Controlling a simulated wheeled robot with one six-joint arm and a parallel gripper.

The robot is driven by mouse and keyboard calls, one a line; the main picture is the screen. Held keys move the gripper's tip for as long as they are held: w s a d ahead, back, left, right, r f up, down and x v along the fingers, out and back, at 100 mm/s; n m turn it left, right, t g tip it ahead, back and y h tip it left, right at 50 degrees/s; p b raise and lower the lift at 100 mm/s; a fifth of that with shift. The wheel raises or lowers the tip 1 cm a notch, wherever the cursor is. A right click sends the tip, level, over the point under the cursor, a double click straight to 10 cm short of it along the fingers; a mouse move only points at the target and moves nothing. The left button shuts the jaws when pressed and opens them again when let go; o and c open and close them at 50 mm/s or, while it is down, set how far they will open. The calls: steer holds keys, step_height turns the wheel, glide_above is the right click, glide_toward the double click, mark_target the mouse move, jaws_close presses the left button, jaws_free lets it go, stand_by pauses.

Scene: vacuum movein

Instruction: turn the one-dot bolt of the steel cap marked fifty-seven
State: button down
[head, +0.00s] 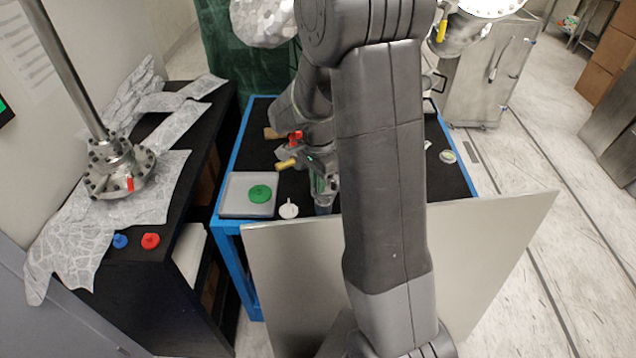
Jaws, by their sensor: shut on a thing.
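A steel flanged fitting (120,172) with a ring of bolts and a red tag stands on a crackle-patterned sheet at the left. Another steel flanged piece (490,4) with a yellow handle is cut off at the top right. I cannot read a fifty-seven or make out a one-dot bolt on either. My gripper (323,192) points down over the blue-framed table, partly hidden by my arm. It is shut on a small grey piece (323,209), whose exact shape is unclear. My gripper is well apart from both flanged pieces.
A grey tray (234,208) holds a green knob (260,193). A white knob (289,210) lies right of it. Blue (120,241) and red (151,241) knobs lie on the black shelf at left. A large grey panel (300,270) stands before the table.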

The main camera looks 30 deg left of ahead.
steer(key=shift+m+b, duration=0.3)
steer(key=shift+m, duration=1.4)
steer(key=c, duration=1.4)
jaws_free()
steer(key=shift+c, duration=0.2)
step_height(320, 180, up, 12)
steer(key=b, duration=0.1)
